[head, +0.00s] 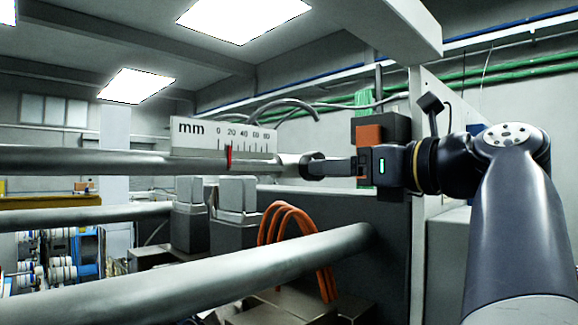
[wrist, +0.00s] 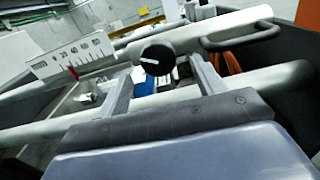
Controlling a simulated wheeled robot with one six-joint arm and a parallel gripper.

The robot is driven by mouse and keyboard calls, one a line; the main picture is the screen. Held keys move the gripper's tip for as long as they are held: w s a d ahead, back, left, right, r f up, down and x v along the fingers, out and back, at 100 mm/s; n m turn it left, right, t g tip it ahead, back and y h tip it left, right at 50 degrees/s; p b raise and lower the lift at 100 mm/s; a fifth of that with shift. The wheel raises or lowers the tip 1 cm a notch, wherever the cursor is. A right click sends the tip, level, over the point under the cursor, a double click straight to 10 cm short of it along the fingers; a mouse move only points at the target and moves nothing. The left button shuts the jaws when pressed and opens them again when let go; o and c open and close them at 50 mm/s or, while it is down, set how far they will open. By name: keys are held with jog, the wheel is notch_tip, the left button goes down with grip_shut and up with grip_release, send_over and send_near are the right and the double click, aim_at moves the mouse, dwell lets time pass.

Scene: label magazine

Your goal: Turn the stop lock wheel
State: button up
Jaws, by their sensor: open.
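The stop lock wheel (wrist: 156,52) is a round black knob with a white line on its face, upper middle in the wrist view. In the head view a dark round part (head: 312,166), which seems to be the wheel, sits at the end of a grey rod. My gripper (wrist: 159,72) is open, with one finger on each side of the wheel as seen from the wrist. In the head view my gripper (head: 330,168) reaches left toward the wheel. I cannot tell whether the fingers touch it.
Grey rods run across the left. Orange cables (head: 290,230) loop below my gripper. A black handle (wrist: 240,38) is right of the wheel in the wrist view.

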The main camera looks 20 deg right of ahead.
jog(key=shift+p+x, duration=0.3)
jog(key=shift+x, duration=1.8)
jog(key=shift+a, duration=0.1)
jog(key=shift+c, duration=0.3)
jog(key=c, duration=0.9)
jog(key=shift+c, duration=0.2)
